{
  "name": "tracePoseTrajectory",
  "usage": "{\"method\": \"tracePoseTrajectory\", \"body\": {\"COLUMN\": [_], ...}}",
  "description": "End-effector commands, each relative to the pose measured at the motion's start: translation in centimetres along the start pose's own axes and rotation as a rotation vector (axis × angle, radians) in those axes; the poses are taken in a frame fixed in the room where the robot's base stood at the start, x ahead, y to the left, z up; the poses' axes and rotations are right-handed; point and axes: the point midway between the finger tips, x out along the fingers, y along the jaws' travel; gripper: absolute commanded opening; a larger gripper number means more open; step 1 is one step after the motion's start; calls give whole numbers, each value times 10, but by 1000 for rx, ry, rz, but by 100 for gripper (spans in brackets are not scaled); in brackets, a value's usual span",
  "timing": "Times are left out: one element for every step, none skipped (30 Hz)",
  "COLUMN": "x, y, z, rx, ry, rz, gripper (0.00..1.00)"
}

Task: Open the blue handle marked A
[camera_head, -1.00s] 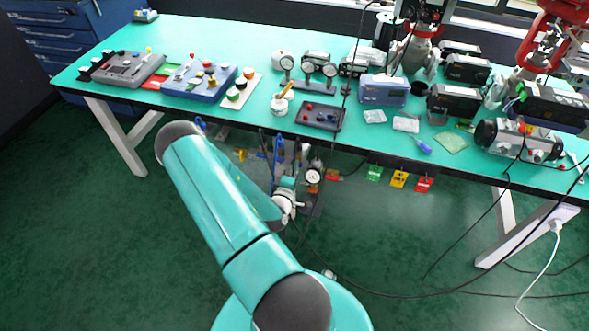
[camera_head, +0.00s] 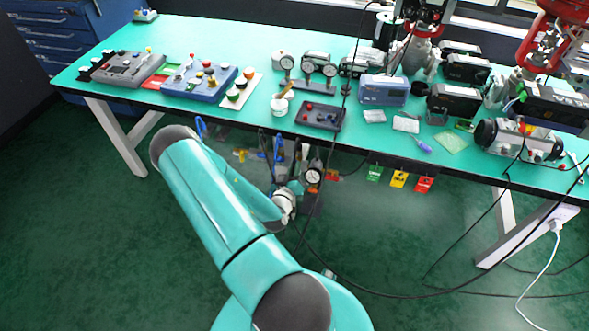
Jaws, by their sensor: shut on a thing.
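Under the bench's front edge hang small blue handles. One blue handle (camera_head: 277,148) stands just above my gripper, and another blue handle (camera_head: 200,127) is farther left, beside my arm's elbow. The letter marks are too small to read. My gripper (camera_head: 291,178) is at the end of my teal arm, small and dark against the fittings below the bench. It appears shut on a blue handle, but the contact is too small and cluttered to see clearly.
A round gauge (camera_head: 313,176) is close right of my gripper. A yellow valve (camera_head: 240,154) is to its left. Green, yellow and red tags (camera_head: 399,179) hang farther right. The teal bench (camera_head: 225,45) holds many instruments. Black cables cross the floor at right.

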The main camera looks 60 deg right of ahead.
Motion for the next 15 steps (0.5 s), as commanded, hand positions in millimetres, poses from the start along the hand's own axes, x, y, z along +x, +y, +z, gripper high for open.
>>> {"method": "tracePoseTrajectory", "body": {"x": [-1, -1, -1, -1, -1, -1, -1, -1, -1, -1, -1, -1, -1, -1, -1], "y": [0, 0, 0, 0, 0, 0, 0, 0, 0, 0, 0, 0, 0, 0, 0], "z": [0, 0, 0, 0, 0, 0, 0, 0, 0, 0, 0, 0, 0, 0, 0], "rx": [43, 71, 109, 137, 165, 202, 228, 255, 289, 314, 337, 367, 388, 409, 433], "ry": [1, 1, 1, 1, 1, 1, 1, 0, 0, 0, 0, 0, 0, 0, 0], "rz": [0, 0, -1, -1, -1, -1, -1, 0, 0, 0, 0, 0, 0, 1, 0], "gripper": [0, 0, 0, 0, 0, 0, 0, 0, 0, 0, 0, 0, 0, 0, 0]}}
